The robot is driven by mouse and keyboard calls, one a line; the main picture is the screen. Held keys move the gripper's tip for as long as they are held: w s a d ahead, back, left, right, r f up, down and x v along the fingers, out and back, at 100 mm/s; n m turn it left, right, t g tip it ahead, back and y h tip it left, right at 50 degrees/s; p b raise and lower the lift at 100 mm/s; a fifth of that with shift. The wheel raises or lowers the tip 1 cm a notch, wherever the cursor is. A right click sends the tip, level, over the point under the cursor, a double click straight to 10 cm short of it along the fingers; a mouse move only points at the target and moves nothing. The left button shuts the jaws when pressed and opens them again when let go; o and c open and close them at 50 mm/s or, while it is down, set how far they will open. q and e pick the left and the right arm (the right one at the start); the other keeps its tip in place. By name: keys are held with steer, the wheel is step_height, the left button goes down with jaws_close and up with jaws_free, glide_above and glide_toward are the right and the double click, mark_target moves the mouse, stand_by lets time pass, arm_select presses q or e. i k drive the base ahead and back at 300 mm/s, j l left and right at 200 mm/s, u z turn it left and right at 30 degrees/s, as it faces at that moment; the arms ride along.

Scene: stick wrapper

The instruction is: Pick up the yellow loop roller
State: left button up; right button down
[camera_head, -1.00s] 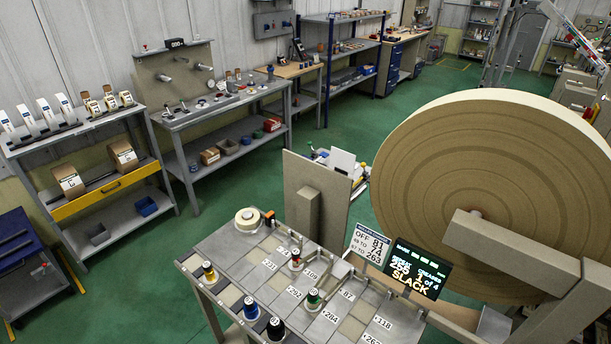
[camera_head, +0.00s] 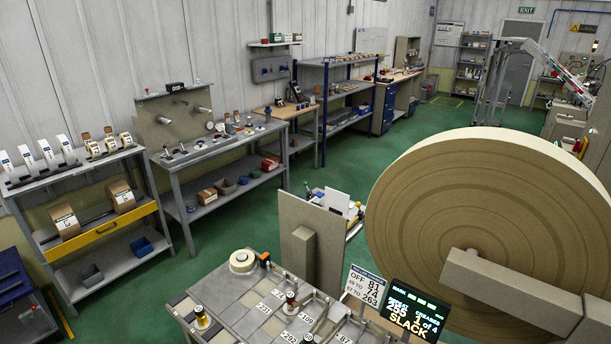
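The yellow loop roller (camera_head: 201,318), a small upright spool with a dark top and a yellow band, stands on the tiled table (camera_head: 240,290) near the bottom left of the head view. A similar spool with a red band (camera_head: 290,304) stands to its right on the same table. Neither of my grippers is in view, so their states are hidden.
A cream tape roll (camera_head: 242,260) lies at the table's back edge. A huge brown roll (camera_head: 490,210) fills the right side, with a lit display (camera_head: 416,305) before it. Shelves and a workbench (camera_head: 215,150) line the left wall.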

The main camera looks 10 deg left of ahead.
mark_target(202, 322)
steer(key=u, duration=1.25)
